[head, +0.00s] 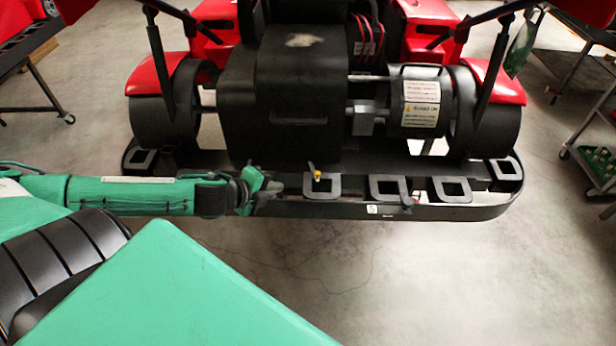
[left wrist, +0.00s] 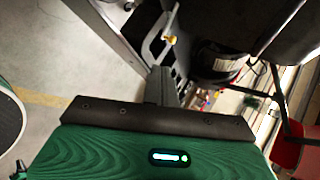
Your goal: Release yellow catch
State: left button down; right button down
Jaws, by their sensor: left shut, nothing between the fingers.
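The yellow catch (head: 316,175) is a small knob on a dark bracket of the kart's rear bumper (head: 460,212), near the middle of the bumper. It also shows in the left wrist view (left wrist: 171,40), beyond my fingers. My left gripper (head: 274,189) reaches in from the left, just left of the catch at about bumper height. Its fingers are shut and empty, and a small gap separates them from the catch. In the left wrist view the shut fingers (left wrist: 161,84) point towards the catch. My right gripper is not in view.
The red and black kart (head: 300,80) fills the back, with a labelled cylinder (head: 421,100) at right. Several other bracket loops (head: 390,188) line the bumper. A wheeled cart (head: 595,165) stands at the right edge. The concrete floor (head: 400,280) in front is clear.

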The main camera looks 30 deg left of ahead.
pick_arm(q)
jog(key=shift+w, duration=0.15)
dwell(0.3)
jog(key=p, duration=0.3)
send_near(316, 176)
jog(key=x, duration=0.4)
jog(key=shift+w+f, duration=0.1)
jog(key=shift+f, duration=0.5)
jog(key=shift+w+d+f+p, duration=0.1)
jog(key=shift+w+f+p, duration=0.1)
jog(key=shift+w, duration=0.25)
jog(key=shift+w+f+p, duration=0.1)
jog(key=shift+w+p, duration=0.1)
jog(key=shift+w, duration=0.25)
